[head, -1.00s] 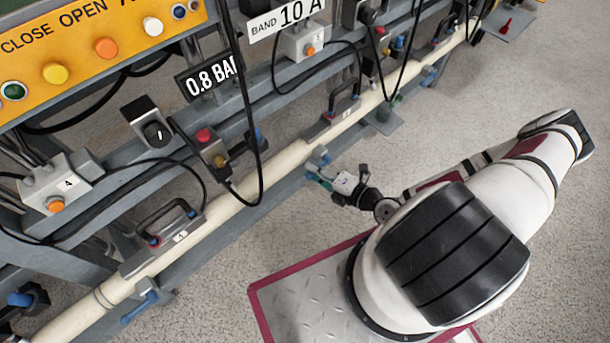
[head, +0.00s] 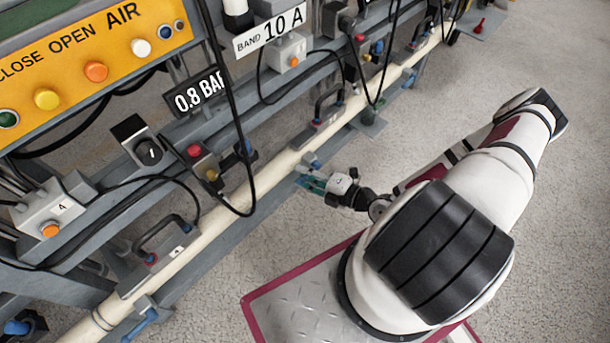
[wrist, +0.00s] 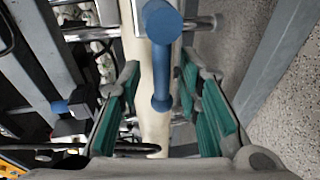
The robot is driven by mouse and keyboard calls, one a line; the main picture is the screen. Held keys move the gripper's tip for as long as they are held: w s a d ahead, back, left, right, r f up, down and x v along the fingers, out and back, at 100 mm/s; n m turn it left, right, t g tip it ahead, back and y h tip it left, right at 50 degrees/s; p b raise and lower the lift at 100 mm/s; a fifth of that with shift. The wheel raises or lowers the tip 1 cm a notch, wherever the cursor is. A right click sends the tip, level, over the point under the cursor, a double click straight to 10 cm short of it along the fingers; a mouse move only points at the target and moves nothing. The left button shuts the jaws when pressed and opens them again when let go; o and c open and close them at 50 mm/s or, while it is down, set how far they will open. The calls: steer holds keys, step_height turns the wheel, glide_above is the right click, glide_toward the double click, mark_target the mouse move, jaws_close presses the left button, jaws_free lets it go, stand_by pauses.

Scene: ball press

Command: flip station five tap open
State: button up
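My gripper (head: 311,182) is low beside the cream pipe, just in front of a blue tap (head: 313,165) on its near side. In the wrist view, my gripper (wrist: 160,105) is open, with green-padded fingers apart. The blue tap handle (wrist: 160,62) lies lengthwise between and ahead of them, with a gap on each side. The handle has a wide round head and a smaller knob at its lower end. No station number is readable at this tap. A box marked 4 (head: 55,208) is at the left.
The cream pipe (head: 240,205) runs diagonally along a grey frame. Another blue tap (head: 140,325) is at lower left. Black cables (head: 250,185) hang near the pipe. Black bar handles (head: 165,235) stand above it. The floor (head: 455,105) at right is clear.

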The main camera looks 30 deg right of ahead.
steer(key=shift+s, duration=0.1)
steer(key=v, duration=1.2)
stand_by(0.4)
